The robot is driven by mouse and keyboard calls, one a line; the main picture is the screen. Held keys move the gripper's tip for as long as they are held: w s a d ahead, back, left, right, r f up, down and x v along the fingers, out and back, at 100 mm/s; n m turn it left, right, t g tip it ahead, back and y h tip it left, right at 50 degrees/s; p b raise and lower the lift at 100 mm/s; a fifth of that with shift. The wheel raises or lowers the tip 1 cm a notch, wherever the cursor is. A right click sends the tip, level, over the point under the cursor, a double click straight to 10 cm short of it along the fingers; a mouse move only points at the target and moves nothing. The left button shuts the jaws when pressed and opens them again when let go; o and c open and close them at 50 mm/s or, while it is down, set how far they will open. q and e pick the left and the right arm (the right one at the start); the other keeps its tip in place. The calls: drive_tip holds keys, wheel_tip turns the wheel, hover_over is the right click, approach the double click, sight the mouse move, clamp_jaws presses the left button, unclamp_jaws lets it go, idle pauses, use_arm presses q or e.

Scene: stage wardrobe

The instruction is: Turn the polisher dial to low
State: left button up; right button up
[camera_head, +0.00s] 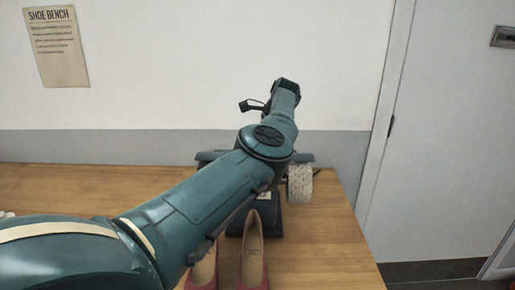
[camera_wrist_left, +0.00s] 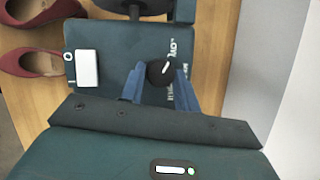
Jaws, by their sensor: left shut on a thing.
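The shoe polisher (camera_head: 268,222) is a dark teal machine on the wooden bench, mostly hidden behind my left arm in the head view. Its control face (camera_wrist_left: 122,42) fills the middle of the left wrist view. A round black dial (camera_wrist_left: 160,72) with a white pointer line sits there between the fingers of my left gripper (camera_wrist_left: 160,78), which is shut on it. The pointer slants toward the upper right of that picture. White lettering that looks like "LOW" shows beside the dial; other lettering is partly covered by a finger. My right gripper is not in view.
A white switch (camera_wrist_left: 87,68) sits on the polisher's face. A pale buffing wheel (camera_head: 300,183) is at its right end. A pair of red pumps (camera_head: 254,262) stands close in front. The bench (camera_head: 335,235) is clear to the right; a grey door (camera_head: 450,130) is beyond.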

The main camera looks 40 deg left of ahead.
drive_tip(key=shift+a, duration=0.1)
use_arm(q)
drive_tip(key=o, duration=0.7)
drive_tip(key=shift+o, duration=1.3)
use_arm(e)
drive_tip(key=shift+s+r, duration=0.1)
